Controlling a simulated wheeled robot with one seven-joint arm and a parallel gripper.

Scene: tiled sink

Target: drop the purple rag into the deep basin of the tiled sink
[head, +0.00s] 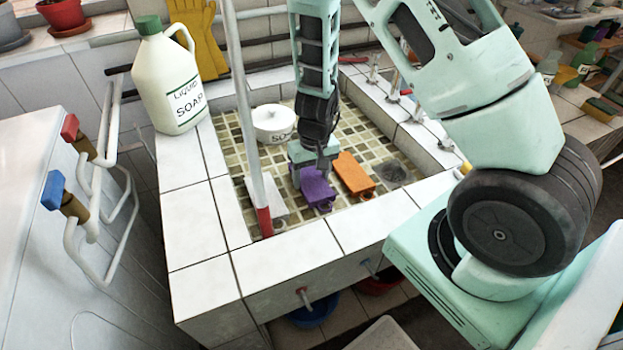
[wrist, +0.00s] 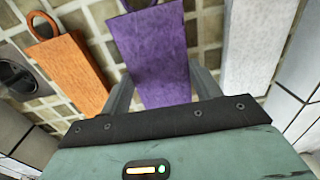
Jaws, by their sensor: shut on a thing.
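The purple rag (head: 317,187) is a block-like piece inside the tiled sink (head: 197,222), low over the mosaic floor of the basin (head: 240,160). In the wrist view the purple rag (wrist: 152,50) stands out between the two grey fingers (wrist: 160,95). Whether it touches the basin floor I cannot tell.
An orange block (head: 354,173) lies just right of the rag, and a white block (head: 266,196) on its left. A white soap pot (head: 274,124) and a drain (head: 393,171) are in the basin. A soap jug (head: 168,75) stands on the rim. A pole (head: 245,110) rises at the left.

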